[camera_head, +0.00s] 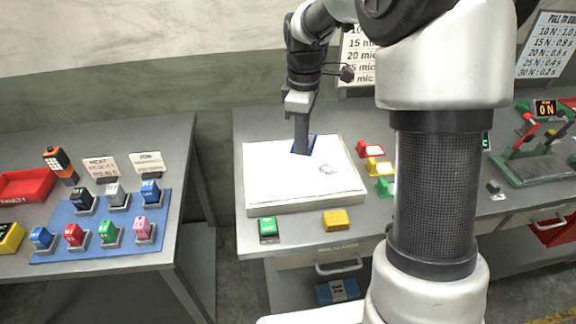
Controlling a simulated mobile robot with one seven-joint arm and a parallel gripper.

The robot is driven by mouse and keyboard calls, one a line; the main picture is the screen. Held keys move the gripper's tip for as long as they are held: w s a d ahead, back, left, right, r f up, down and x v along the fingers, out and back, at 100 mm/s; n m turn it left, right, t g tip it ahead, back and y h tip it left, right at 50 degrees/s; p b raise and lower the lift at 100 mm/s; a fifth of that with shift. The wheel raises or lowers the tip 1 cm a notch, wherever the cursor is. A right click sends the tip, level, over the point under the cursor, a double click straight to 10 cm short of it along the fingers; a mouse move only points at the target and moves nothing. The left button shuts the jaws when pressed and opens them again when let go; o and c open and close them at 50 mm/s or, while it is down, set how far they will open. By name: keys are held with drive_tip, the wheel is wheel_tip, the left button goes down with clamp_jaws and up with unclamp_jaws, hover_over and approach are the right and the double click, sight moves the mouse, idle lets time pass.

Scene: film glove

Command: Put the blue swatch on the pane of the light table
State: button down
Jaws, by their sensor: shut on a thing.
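The light table (300,206) is a low white box with a bright pane (272,165) on the bench in the middle. The blue swatch (311,148) is a small dark blue sheet at the back middle of the pane. My gripper (302,149) points down over it and is shut on it. The swatch is at or just above the pane; I cannot tell whether it touches. The fingers hide part of it.
Green (268,230) and yellow (336,220) blocks stand before the light table. Red, yellow and green tagged pieces (376,167) stand to its right. The left bench has a blue mat (67,215) with several coloured blocks. A green lever device (535,165) stands at right.

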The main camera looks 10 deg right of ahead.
sight(299, 181)
wheel_tip(299, 181, down, 10)
drive_tip(key=shift+a+r, duration=0.1)
drive_tip(key=shift+a, duration=0.05)
idle(0.3)
drive_tip(key=shift+b, duration=0.3)
drive_tip(key=c, duration=1.7)
unclamp_jaws()
drive_tip(key=shift+c, duration=0.2)
